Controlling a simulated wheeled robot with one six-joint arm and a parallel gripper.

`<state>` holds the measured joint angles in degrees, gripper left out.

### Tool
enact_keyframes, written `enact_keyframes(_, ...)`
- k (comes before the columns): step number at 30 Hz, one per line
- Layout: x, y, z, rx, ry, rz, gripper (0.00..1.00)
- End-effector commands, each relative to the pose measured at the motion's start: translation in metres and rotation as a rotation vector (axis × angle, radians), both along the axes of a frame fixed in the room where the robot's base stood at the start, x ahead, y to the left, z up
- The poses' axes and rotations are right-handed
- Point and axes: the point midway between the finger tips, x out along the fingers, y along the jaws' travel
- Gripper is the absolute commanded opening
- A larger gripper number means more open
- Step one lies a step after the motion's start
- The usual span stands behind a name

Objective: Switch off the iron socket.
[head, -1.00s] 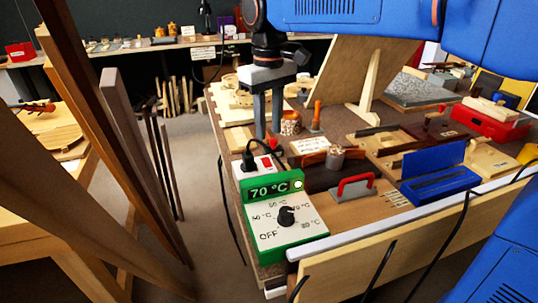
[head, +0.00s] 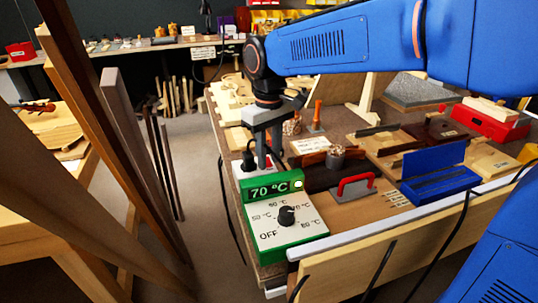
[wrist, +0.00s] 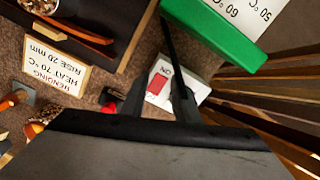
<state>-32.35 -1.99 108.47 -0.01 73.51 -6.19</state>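The iron socket is a white box (head: 240,170) at the back of the green heater unit (head: 287,238). In the wrist view the socket (wrist: 190,88) shows a red rocker switch (wrist: 157,84) beside the word ON. My gripper (head: 270,164) points down just above the socket, its fingers slightly apart and empty. In the wrist view the switch lies between the fingers of my gripper (wrist: 160,90).
The heater display (head: 271,189) reads 70 °C and its black dial (head: 287,215) is in front. Tall wooden boards (head: 125,130) stand at the left.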

Motion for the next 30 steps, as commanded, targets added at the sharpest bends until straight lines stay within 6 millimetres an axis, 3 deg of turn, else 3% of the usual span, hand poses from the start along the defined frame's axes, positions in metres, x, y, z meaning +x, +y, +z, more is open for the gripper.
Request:
enact_keyframes(1,0.0,0.0,0.0001,0.0,0.0,0.0,0.15)
enact_keyframes(3,0.0,0.0,0.0002,0.0,0.0,0.0,0.0)
enact_keyframes(30,0.0088,0.0027,0.0024,-0.071,0.25,0.0,0.0)
